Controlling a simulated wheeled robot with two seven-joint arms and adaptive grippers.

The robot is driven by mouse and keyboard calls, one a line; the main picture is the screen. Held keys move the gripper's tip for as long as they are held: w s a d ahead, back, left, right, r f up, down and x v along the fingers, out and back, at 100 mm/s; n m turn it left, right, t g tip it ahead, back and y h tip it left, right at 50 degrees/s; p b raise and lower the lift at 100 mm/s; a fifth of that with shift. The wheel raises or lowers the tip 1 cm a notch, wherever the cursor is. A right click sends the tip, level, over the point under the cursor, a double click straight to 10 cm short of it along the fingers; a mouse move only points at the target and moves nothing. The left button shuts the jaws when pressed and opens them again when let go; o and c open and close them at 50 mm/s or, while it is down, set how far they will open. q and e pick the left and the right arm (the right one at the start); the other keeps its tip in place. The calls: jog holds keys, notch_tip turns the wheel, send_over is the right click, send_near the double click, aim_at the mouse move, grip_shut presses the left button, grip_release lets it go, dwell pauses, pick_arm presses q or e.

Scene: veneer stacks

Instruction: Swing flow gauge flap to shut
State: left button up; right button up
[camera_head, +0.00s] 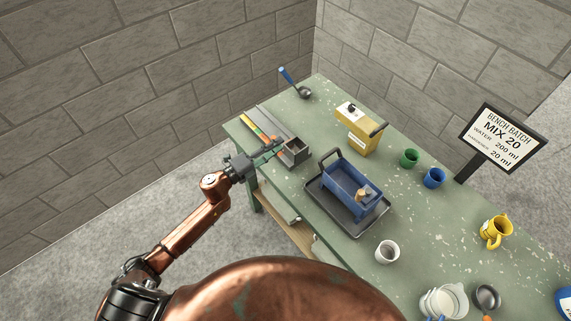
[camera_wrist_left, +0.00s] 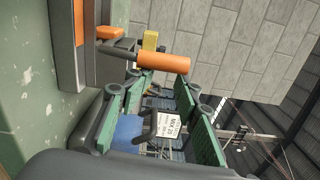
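The flow gauge appears to be the grey channel (camera_head: 274,121) with a coloured strip at the bench's far left corner, ending in a dark open box (camera_head: 295,150). In the left wrist view, an orange cylindrical grip (camera_wrist_left: 163,62) sticks out on a dark arm from the grey-and-orange fixture. I cannot tell the flap's angle. My left gripper (camera_head: 272,150) is beside the box at the bench edge. In the wrist view its green-padded fingers (camera_wrist_left: 165,85) are apart with a gap between them, and the orange grip is at their tips. Contact is unclear. My right gripper is not in view.
A blue container (camera_head: 345,185) sits in a dark tray (camera_head: 318,199) near the box. A white cup (camera_head: 387,251) and a sign (camera_head: 502,138) stand further right.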

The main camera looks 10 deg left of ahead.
pick_arm(q)
jog(key=shift+a+f, duration=0.15)
jog(key=shift+a, duration=0.15)
jog(key=p+v, duration=0.1)
jog(key=v, duration=0.5)
jog(key=shift+s, duration=0.45)
